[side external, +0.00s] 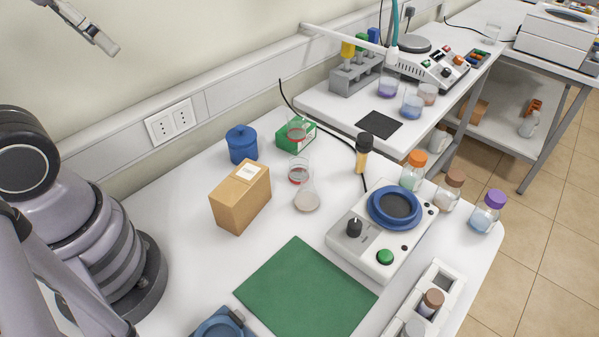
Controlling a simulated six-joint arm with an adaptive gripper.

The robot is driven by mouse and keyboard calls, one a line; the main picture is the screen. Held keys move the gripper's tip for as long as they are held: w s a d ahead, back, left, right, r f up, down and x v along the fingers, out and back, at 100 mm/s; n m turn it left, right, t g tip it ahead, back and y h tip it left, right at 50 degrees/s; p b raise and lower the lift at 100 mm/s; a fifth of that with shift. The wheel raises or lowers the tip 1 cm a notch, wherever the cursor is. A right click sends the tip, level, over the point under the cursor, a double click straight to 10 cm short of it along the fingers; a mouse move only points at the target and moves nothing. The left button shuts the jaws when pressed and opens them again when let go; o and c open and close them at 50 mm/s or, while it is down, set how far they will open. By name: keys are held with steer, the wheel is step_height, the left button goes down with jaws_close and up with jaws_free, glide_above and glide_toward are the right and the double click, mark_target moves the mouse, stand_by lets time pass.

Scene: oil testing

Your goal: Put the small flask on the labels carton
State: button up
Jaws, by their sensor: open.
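The small flask (306,201), a clear conical one with pale contents, stands upright on the white bench near the middle. A brown cardboard carton (232,209) with a white label on its top stands just left of the flask, apart from it; I take it as the labels carton. Its top holds only the label. What looks like a fingertip of my gripper (103,40) shows at the top left, high and far from the flask and carton. The rest of the gripper is outside the picture, and nothing shows held at that tip.
A beaker with red liquid (299,173) stands close behind the flask. A green mat (305,290) in front is bare.

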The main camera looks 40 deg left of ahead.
steer(key=shift+w, duration=0.1)
steer(key=m+y, duration=1.4)
steer(key=m, duration=0.5)
glide_above(307, 178)
steer(key=s+a, duration=0.4)
step_height(307, 178, down, 21)
steer(key=d+f+m+t+h, duration=0.1)
steer(key=d+f+m+t, duration=0.1)
steer(key=f+m+t, duration=0.1)
steer(key=d+f+m+t+h, duration=0.1)
steer(key=d+f+m+t, duration=0.2)
steer(key=f, duration=0.2)
steer(key=d+f+m+t+h, duration=0.1)
steer(key=d+f+m+t, duration=0.1)
steer(key=f+m, duration=0.1)
steer(key=shift+s+d+f+m+t, duration=0.2)
steer(key=shift+s+f+m+t, duration=0.15)
steer(key=shift+f, duration=0.3)
steer(key=shift+w+f, duration=0.1)
steer(key=shift+f, duration=0.1)
steer(key=x, duration=0.7)
steer(key=shift+w, duration=0.1)
jaws_close()
